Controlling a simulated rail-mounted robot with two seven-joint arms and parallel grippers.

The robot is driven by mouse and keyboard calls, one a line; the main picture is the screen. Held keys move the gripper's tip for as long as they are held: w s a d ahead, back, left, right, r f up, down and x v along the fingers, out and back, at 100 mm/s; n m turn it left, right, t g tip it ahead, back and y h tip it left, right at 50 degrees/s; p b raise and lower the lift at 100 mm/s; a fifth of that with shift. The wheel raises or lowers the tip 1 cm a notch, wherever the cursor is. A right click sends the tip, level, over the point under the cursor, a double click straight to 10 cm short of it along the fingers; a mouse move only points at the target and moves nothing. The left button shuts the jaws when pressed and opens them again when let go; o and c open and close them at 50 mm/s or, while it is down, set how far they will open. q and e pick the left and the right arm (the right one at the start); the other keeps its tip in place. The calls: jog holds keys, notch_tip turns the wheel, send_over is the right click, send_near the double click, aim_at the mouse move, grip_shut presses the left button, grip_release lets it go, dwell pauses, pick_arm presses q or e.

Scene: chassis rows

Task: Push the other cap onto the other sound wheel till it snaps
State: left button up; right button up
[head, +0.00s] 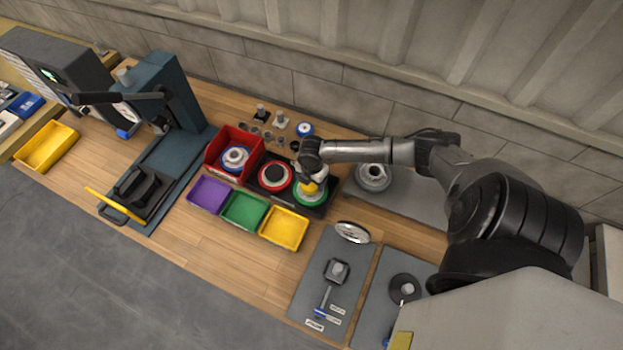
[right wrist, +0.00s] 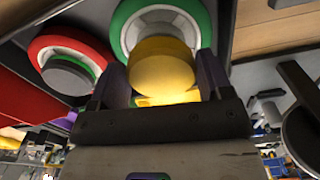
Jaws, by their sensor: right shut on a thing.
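My right gripper (head: 312,178) is over the green-rimmed wheel (head: 311,194) at the right end of the dark tray. In the right wrist view the gripper (right wrist: 162,88) is shut on a round yellow cap (right wrist: 161,66), which also shows in the head view (head: 309,188). The cap is in front of the pale hub of the green wheel (right wrist: 140,35); I cannot tell whether they touch. A red-rimmed wheel (head: 265,184) sits beside it in the tray, with a dark centre in the head view. My left gripper is not in view.
A red bin (head: 213,148) holds a blue-rimmed wheel (head: 235,158). Purple (head: 209,194), green (head: 244,210) and yellow (head: 284,229) bins stand in front. A teal press (head: 178,95) is at left. Small parts lie behind the tray; a grey wheel (head: 373,177) lies at right.

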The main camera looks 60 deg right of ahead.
jog(key=shift+f, duration=0.35)
dwell(0.6)
jog(key=shift+f, duration=0.1)
dwell(0.4)
jog(key=shift+d+f, duration=0.1)
jog(key=shift+f, duration=0.45)
jog(key=shift+f, duration=0.25)
dwell(0.6)
dwell(0.5)
jog(key=o, duration=0.9)
jog(key=shift+f, duration=0.1)
jog(key=shift+o, duration=0.2)
